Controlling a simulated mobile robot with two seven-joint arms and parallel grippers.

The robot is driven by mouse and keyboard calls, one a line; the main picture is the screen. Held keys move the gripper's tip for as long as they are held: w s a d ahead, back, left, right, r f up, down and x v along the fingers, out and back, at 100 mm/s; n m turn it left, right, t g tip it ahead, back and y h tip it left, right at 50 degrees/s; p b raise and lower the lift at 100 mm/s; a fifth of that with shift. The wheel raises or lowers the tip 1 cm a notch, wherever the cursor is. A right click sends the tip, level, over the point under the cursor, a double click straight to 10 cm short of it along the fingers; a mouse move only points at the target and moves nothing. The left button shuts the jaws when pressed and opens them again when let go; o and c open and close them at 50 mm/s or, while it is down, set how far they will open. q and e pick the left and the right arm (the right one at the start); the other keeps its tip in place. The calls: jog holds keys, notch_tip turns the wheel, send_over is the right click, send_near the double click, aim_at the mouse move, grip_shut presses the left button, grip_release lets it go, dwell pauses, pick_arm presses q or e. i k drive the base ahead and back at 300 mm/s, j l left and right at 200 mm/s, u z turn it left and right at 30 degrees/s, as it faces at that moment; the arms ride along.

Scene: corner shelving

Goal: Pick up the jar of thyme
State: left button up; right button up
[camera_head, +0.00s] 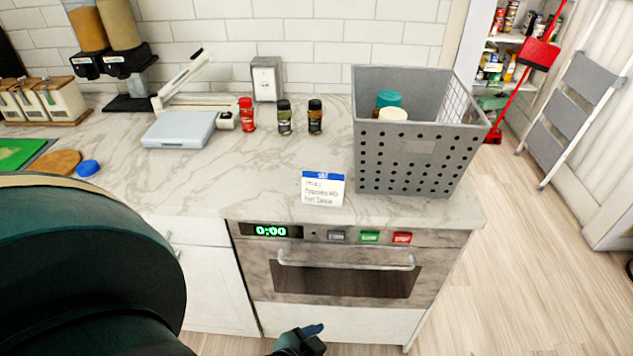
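Three small spice jars stand upright in a row at the back of the marble counter. The middle jar (285,118) has a dark lid and green contents, which fits thyme, but its label is too small to read. To its left is a red jar (247,115), and to its right a dark-lidded jar with brown contents (315,118). My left arm fills the lower left. A dark gripper part with a blue tip (301,342) shows at the bottom edge, seemingly my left gripper, far below the jars; its opening cannot be made out. No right gripper shows.
A grey perforated basket (410,160) holding a few containers stands right of the jars. A note card (323,188) stands in front. A pale blue device (180,130) lies left. An oven (340,275) is below. The counter before the jars is clear.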

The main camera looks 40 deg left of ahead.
aim_at(284, 116)
jog(key=j+u, duration=0.35)
jog(key=i+j+u, duration=0.1)
jog(key=u, duration=0.25)
jog(key=i+j+u, duration=0.1)
jog(key=j+u, duration=0.25)
